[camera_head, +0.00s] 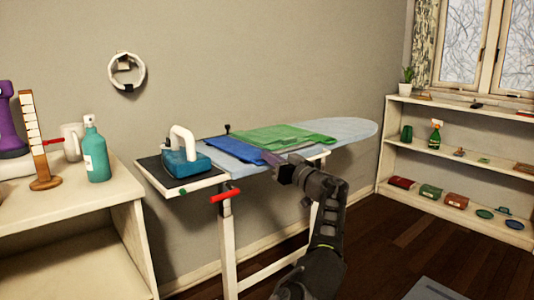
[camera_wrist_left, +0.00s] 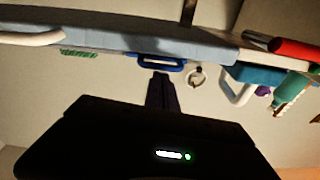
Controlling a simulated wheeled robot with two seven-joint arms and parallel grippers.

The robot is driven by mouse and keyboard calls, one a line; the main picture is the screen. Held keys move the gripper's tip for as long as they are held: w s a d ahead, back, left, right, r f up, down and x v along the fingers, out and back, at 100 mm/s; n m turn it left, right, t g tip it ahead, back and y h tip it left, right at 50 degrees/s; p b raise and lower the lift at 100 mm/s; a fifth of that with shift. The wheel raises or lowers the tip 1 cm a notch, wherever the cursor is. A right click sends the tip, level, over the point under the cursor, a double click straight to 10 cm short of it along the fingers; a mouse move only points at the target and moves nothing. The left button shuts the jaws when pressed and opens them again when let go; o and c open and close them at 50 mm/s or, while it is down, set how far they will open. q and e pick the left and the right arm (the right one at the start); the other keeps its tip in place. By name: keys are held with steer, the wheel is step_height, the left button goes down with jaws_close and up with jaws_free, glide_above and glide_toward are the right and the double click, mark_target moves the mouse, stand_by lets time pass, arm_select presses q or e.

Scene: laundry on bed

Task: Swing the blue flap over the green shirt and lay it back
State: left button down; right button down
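A green shirt (camera_head: 285,137) lies flat on the ironing board (camera_head: 352,127). A blue cloth flap (camera_head: 232,150) lies at its left, flat on the board, with its near right part beside my left gripper (camera_head: 272,159). In the left wrist view, which is upside down, the blue cloth (camera_wrist_left: 160,64) and a strip of green cloth (camera_wrist_left: 78,53) show past the board edge. The dark fingers (camera_wrist_left: 161,85) look like one narrow shape near the blue cloth. I cannot tell whether they touch or grip it. My right gripper is not in view.
A blue-and-white iron (camera_head: 184,154) stands on the rest at the board's left end. A red handle (camera_head: 225,195) sticks out below it. A table (camera_head: 80,198) with a teal bottle (camera_head: 95,153) is at left, shelves (camera_head: 455,160) at right. The board's right end is clear.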

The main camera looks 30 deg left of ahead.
arm_select(q)
steer(key=shift+f, duration=0.2)
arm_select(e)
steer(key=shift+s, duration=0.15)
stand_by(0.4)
